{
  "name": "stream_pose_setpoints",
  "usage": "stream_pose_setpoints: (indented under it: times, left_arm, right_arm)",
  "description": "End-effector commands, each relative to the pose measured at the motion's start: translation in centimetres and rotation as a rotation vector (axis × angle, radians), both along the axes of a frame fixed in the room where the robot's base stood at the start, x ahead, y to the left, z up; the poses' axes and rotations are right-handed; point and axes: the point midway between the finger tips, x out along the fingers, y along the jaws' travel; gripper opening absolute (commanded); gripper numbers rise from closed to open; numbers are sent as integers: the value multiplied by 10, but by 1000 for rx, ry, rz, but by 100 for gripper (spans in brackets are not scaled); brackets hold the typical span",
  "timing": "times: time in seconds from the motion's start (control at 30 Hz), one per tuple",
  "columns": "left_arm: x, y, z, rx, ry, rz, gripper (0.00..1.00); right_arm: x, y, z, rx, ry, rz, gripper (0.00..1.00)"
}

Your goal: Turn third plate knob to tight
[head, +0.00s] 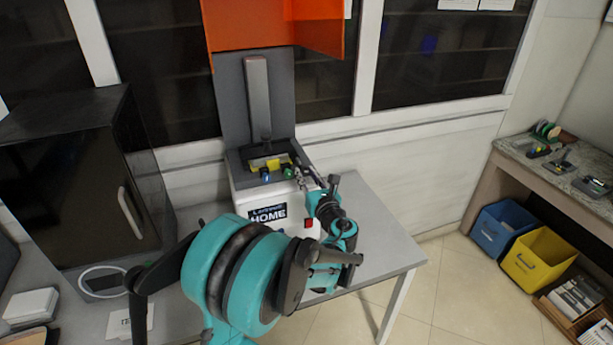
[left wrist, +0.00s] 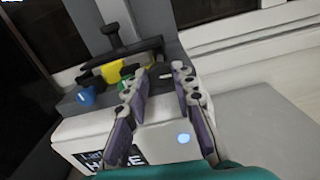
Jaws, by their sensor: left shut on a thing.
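The machine (head: 246,197) is a white box with a grey top, standing on a table. A blue knob (left wrist: 87,96) and a green knob (left wrist: 128,71) sit along the front of its top; the head view also shows the blue knob (head: 264,174) and green knob (head: 287,172). My left gripper (head: 307,178) is at the right end of this row. In the left wrist view my left gripper (left wrist: 161,76) has its fingers around a dark knob, the third in the row, which they largely hide. How that knob is turned cannot be told. My right gripper is not in view.
A yellow block (left wrist: 124,71) under a black clamp bar lies behind the knobs. A grey column (head: 258,95) and an orange guard (head: 275,28) rise above. A black cabinet (head: 75,185) stands left. The table's right part (head: 375,235) is clear.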

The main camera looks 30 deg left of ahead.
Motion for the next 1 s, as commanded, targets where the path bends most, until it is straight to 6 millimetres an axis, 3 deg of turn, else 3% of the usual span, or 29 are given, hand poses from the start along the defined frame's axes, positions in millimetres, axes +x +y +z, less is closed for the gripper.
stream_pose_setpoints:
  times: [1.0]
  left_arm:
    - [0,0,-1,622,730,-1,0]
  right_arm:
    - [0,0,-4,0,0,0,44]
